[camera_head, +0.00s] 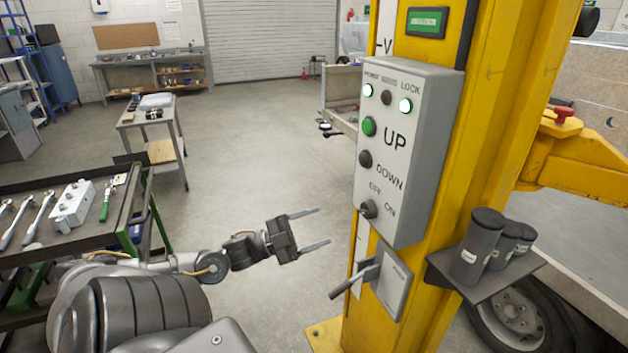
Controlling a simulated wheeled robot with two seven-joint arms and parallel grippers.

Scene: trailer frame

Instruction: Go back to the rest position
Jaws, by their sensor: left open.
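My left gripper (314,229) reaches in from the lower left with its two thin fingers spread apart. It is open, with nothing between the fingers. It points right toward the yellow lift post (412,285) and appears apart from it. A grey control box (427,150) is on the post, with a green UP button (369,126), a dark DOWN button (365,158) and an OFF/ON knob (368,208). White lamps glow near its top. My right gripper is not in view.
A lever (352,282) sticks out of the post below the box. A shelf (487,282) holding dark cylinders juts out at right. A tool cart (130,215) stands at left, and a small table (150,122) stands behind. Open floor (255,130) lies between cart and post.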

